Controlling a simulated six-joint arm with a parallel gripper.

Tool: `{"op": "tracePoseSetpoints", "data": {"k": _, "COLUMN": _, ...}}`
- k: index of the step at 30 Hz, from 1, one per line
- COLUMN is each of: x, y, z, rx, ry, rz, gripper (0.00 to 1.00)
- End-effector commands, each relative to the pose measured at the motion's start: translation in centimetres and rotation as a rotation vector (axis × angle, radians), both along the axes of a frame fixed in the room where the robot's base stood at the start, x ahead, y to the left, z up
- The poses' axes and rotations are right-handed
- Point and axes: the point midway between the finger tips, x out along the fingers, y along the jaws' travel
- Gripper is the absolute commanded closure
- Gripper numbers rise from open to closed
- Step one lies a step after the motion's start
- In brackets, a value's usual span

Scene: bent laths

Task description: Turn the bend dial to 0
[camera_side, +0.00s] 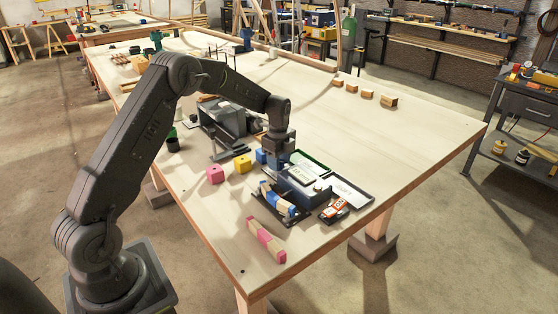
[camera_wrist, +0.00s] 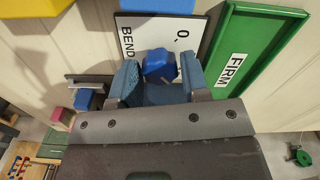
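The bend dial shows in the wrist view as a blue knob (camera_wrist: 159,66) in front of a white panel (camera_wrist: 132,46) lettered BEND, with a 0 mark at its upper right. My gripper (camera_wrist: 160,78) has its two blue-padded fingers apart, one on each side of the knob. A narrow gap seems to show beside the knob, so I see no firm grip on it. The knob's lower part and where it points are hard to make out. In the side view my gripper (camera_side: 274,158) is low over the bench, and the dial is hidden there.
A green tray (camera_wrist: 222,66) labelled FIRM lies right of the panel. On the bench are a pink cube (camera_side: 215,174), a yellow cube (camera_side: 242,164), a pink-and-wood lath (camera_side: 266,240) and a blue-grey block fixture (camera_side: 303,188).

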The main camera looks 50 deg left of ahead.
Motion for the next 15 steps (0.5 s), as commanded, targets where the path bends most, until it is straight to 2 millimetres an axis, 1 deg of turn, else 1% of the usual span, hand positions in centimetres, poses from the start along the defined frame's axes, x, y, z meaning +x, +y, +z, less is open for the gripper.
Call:
{"op": "tracePoseSetpoints", "data": {"k": 1, "x": 0.00, "y": 0.00, "z": 0.02, "rx": 0.000, "ry": 0.000, "rz": 0.000, "gripper": 0.63}}
{"op": "tracePoseSetpoints", "data": {"k": 2, "x": 0.00, "y": 0.00, "z": 0.02, "rx": 0.000, "ry": 0.000, "rz": 0.000, "gripper": 0.66}}
{"op": "tracePoseSetpoints", "data": {"k": 9, "x": 0.01, "y": 0.00, "z": 0.03, "rx": 0.000, "ry": 0.000, "rz": 0.000, "gripper": 0.89}}
{"op": "tracePoseSetpoints", "data": {"k": 15, "x": 0.01, "y": 0.00, "z": 0.04, "rx": 0.000, "ry": 0.000, "rz": 0.011, "gripper": 0.89}}
